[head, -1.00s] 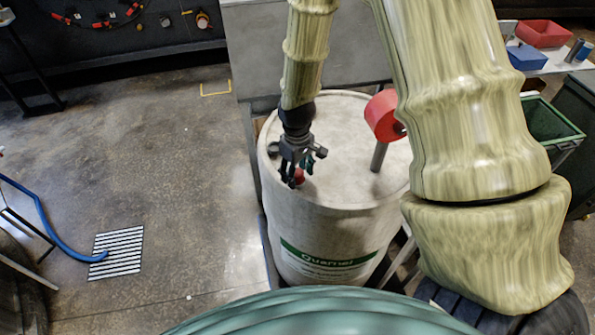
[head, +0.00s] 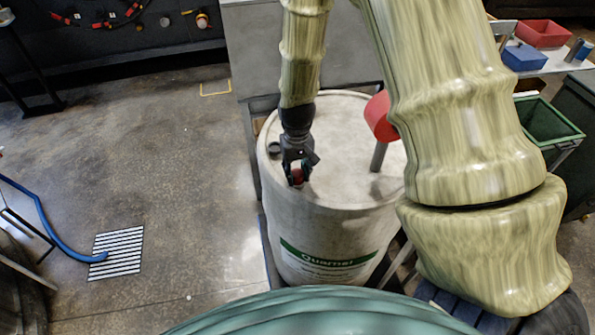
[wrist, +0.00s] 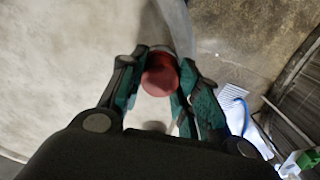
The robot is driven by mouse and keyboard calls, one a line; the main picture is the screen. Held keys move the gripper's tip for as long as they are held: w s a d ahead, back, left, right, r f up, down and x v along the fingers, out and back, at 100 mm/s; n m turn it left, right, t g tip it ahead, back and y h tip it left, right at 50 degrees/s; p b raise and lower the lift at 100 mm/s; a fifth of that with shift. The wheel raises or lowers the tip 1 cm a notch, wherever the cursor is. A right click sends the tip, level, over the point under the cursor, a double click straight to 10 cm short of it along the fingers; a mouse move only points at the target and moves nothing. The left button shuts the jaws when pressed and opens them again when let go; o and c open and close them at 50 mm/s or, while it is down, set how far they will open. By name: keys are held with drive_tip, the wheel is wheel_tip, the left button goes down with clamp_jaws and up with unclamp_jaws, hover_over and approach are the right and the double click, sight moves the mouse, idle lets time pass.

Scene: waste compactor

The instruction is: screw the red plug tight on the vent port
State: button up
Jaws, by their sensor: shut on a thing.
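The red plug (head: 297,176) sits at the near left edge of the white drum's top. In the wrist view the plug (wrist: 160,76) is a round red cap between the two fingers. My gripper (head: 298,174) points down at it and is shut on it; it also shows in the wrist view (wrist: 160,88). The vent port under the plug is hidden by the plug and fingers. I cannot tell whether the plug is seated flush. The white drum (head: 330,225) has a green label band on its front.
A red round part on a grey post (head: 379,156) stands on the right of the drum top, partly behind my arm. A dark round fitting (head: 274,148) lies left of my gripper. A blue hose (head: 45,225) and floor grate (head: 116,252) are at left. Open floor lies left.

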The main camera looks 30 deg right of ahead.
drive_tip(key=m, duration=0.4)
drive_tip(key=shift+m, duration=0.6)
drive_tip(key=m, duration=0.3)
drive_tip(key=shift+s, duration=0.1)
drive_tip(key=shift+m, duration=1.1)
